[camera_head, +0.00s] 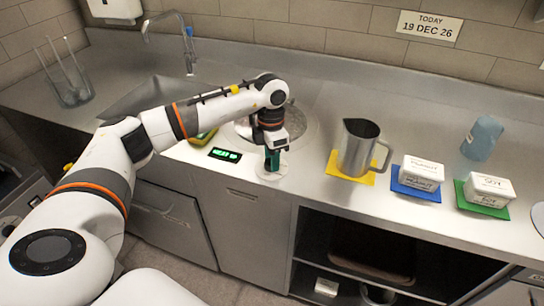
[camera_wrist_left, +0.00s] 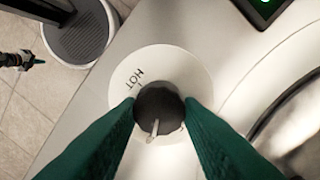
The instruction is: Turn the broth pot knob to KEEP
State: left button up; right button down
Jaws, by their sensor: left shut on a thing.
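The broth pot knob (camera_wrist_left: 158,108) is a dark round cap with a pale pointer, on a white round dial plate (camera_wrist_left: 190,72). The word HOT is printed on the plate, at the upper left of the knob; the pointer faces the bottom of the wrist view. My left gripper (camera_head: 272,160) is shut on the knob, one green finger on each side. In the head view the plate (camera_head: 270,175) shows under the gripper, at the counter's front edge. The round broth pot (camera_head: 305,128) behind is partly hidden by my arm. What looks like my right gripper (camera_wrist_left: 32,61) shows small in the wrist view.
A small display with green text (camera_head: 225,154) lies left of the knob; its text is too small to read. A metal pitcher (camera_head: 357,146) stands on a yellow mat to the right. White tubs (camera_head: 421,172) stand beyond it. A sink (camera_head: 155,98) is at the left.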

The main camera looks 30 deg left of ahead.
pick_arm(q)
jog(key=o, duration=1)
jog(key=shift+r, duration=0.1)
jog(key=shift+c, duration=0.2)
notch_tip(320, 180, up, 12)
jog(key=b, duration=0.2)
jog(key=shift+w+a, duration=0.2)
jog(key=shift+a, duration=0.1)
